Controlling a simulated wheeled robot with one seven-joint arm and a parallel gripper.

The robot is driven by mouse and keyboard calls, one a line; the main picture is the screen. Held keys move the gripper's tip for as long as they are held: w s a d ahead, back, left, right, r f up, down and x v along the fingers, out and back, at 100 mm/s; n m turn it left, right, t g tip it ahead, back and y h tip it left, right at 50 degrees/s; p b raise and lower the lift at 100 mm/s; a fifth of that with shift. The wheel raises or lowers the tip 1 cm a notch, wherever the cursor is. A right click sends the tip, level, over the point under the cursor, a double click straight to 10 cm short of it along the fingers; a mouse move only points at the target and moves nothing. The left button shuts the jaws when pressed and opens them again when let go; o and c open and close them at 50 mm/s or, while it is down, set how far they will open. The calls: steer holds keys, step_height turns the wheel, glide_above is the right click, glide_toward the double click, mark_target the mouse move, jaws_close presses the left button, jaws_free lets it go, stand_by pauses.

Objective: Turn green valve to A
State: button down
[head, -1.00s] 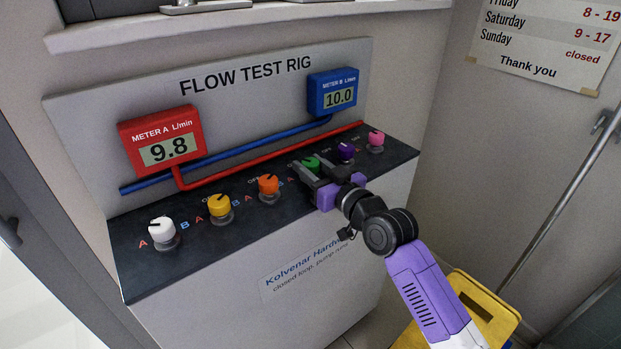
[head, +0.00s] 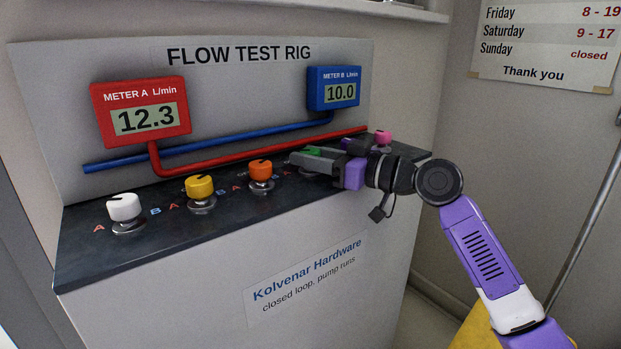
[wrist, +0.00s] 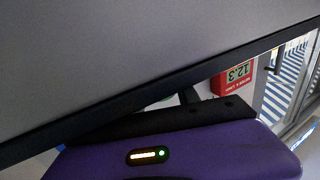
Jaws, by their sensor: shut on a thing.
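The green valve (head: 312,151) is a round knob on the dark top of the rig, right of the orange knob. My gripper (head: 312,160) reaches in from the right and is shut on the green valve. Its near finger hides most of the knob, so I cannot see which way the valve points. Red Meter A (head: 140,115) reads 12.3 and blue Meter B (head: 335,90) reads 10.0.
White (head: 124,208), yellow (head: 199,187) and orange (head: 261,171) knobs stand in a row to the left. A purple knob (head: 354,146), partly hidden, and a pink knob (head: 383,138) stand to the right. Blue and red pipes run behind the row.

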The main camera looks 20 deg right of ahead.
steer(key=shift+a+f+n+g+y+b, duration=0.1)
steer(key=shift+n+g+y+b, duration=1.2)
steer(key=shift+b, duration=0.65)
steer(key=c, duration=0.9)
jaws_free()
steer(key=p+v, duration=0.2)
steer(key=v, duration=0.5)
steer(key=shift+s+d, duration=0.25)
steer(key=shift+d, duration=0.1)
